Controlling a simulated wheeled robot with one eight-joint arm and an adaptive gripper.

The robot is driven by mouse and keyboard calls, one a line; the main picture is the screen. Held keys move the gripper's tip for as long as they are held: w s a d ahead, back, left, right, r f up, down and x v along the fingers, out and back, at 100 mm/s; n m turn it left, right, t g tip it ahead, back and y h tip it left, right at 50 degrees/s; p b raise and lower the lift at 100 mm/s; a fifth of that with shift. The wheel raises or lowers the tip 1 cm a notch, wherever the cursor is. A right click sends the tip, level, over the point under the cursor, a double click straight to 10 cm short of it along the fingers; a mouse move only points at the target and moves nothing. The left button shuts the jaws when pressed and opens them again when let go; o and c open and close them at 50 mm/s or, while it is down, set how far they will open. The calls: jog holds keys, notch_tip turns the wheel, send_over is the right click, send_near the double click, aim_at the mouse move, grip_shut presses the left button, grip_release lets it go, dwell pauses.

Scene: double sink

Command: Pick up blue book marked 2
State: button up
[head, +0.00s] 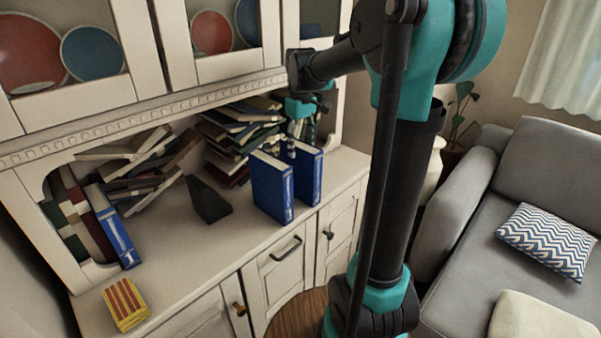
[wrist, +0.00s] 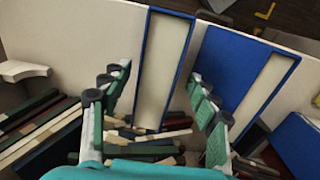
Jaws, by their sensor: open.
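Two blue books stand upright side by side on the cabinet counter in the head view: a left one (head: 272,187) and a right one (head: 308,176). Their spines carry white marks too small to read, so I cannot tell which is marked 2. My gripper (head: 301,128) is open, pointing down behind and above the right book. In the wrist view, my gripper (wrist: 163,95) has its fingers spread on either side of one blue book's pale page edge (wrist: 165,65), apparently the right one. The other blue book (wrist: 235,62) stands outside the right finger.
Piles of books (head: 235,135) lie behind the blue books. A dark wedge-shaped object (head: 207,200) stands to their left. Another blue book (head: 115,235) leans at the far left, near a yellow-and-red striped block (head: 124,303). The front counter is mostly clear.

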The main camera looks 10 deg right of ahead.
aim_at(300, 158)
jog(key=f, duration=0.4)
jog(key=shift+w, duration=0.4)
jog(key=shift+f, duration=0.65)
jog(key=shift+c, duration=0.3)
grip_shut()
